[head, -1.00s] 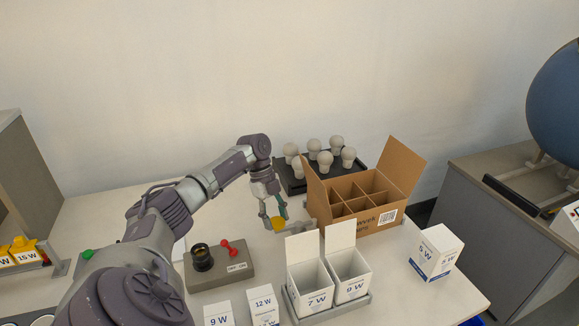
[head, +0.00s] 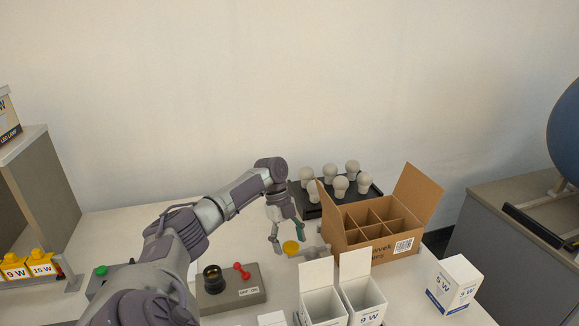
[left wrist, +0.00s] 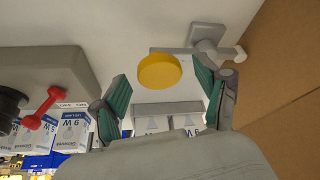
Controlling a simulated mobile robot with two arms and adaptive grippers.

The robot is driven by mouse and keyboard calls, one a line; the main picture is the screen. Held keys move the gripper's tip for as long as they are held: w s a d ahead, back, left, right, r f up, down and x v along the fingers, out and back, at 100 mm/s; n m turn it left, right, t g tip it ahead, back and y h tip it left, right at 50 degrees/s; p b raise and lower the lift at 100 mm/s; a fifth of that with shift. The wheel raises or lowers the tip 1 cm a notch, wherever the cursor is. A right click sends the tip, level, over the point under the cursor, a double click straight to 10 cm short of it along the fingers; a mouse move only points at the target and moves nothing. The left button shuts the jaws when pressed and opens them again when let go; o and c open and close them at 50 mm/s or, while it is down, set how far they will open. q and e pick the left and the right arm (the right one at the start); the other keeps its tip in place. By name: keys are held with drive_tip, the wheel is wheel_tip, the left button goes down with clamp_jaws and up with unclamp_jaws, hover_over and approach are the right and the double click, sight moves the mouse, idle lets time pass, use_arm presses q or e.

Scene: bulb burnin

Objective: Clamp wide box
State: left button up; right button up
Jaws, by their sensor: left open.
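The wide box is an open brown cardboard box (head: 378,250) with compartments, standing at the back right of the table in the head view. In the left wrist view its brown side (left wrist: 285,75) fills the right edge. A grey clamp (head: 314,250) with a round yellow knob (head: 291,247) lies at the box's left side. My left gripper (head: 287,238) is open above the knob. In the left wrist view the yellow knob (left wrist: 159,71) shows between the two green-padded fingers, with the grey clamp body (left wrist: 207,38) beyond it. I cannot tell whether the fingers touch the knob.
A black tray (head: 312,212) with several bulbs stands behind the wide box. Open white cartons (head: 322,305) stand in front, and a closed 5 W carton (head: 454,284) at right. A grey test block (head: 240,290) with a black socket and red switch lies left of the gripper.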

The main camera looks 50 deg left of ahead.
use_arm(q)
drive_tip(key=v, duration=1.2)
